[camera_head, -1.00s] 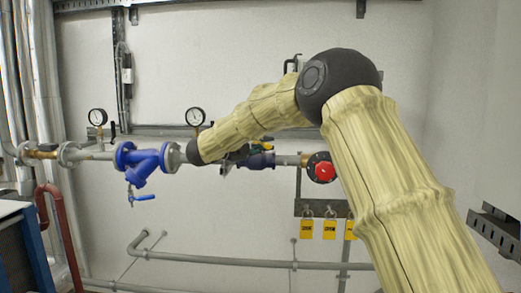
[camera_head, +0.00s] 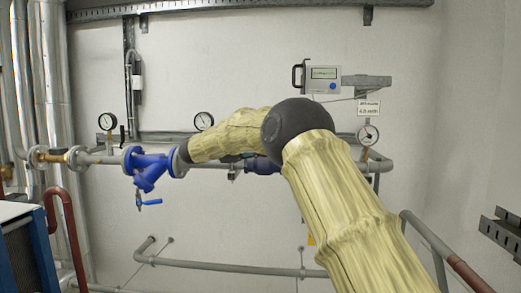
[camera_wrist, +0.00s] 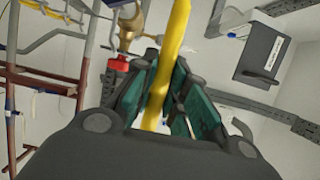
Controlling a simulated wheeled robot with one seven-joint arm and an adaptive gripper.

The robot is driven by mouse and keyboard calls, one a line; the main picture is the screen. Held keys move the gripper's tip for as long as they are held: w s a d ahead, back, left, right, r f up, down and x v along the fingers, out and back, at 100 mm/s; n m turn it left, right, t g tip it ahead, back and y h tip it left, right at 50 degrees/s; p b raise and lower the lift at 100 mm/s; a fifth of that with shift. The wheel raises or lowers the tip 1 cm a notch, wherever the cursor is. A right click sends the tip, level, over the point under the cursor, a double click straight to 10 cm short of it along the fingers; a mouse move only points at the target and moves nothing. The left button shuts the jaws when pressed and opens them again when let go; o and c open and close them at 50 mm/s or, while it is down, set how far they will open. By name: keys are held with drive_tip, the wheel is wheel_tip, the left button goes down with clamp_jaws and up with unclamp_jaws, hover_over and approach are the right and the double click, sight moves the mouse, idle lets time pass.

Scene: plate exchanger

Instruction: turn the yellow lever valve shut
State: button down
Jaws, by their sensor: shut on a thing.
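The yellow lever (camera_wrist: 176,30) runs down the middle of the wrist view, between the two teal-padded fingers of my gripper (camera_wrist: 163,88). The fingers are shut on it. A brass valve body (camera_wrist: 130,24) shows just left of the lever. In the head view my arm covers the lever, and my gripper is almost wholly hidden behind the arm. How far the lever is turned cannot be told.
A blue valve (camera_head: 150,168) with a blue handle (camera_head: 150,202) sits on the grey pipe left of my arm. Gauges (camera_head: 204,121) stand above the pipe. A display unit (camera_head: 322,79) hangs on the wall. A low pipe (camera_head: 230,265) runs beneath.

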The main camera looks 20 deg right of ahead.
drive_tip(key=shift+f, duration=0.2)
drive_tip(key=c, duration=1.4)
unclamp_jaws()
drive_tip(key=shift+w, duration=0.1)
drive_tip(key=shift+r, duration=0.15)
drive_tip(key=a, duration=0.8)
drive_tip(key=w+a, duration=0.1)
drive_tip(key=a, duration=0.3)
drive_tip(key=shift+w, duration=0.1)
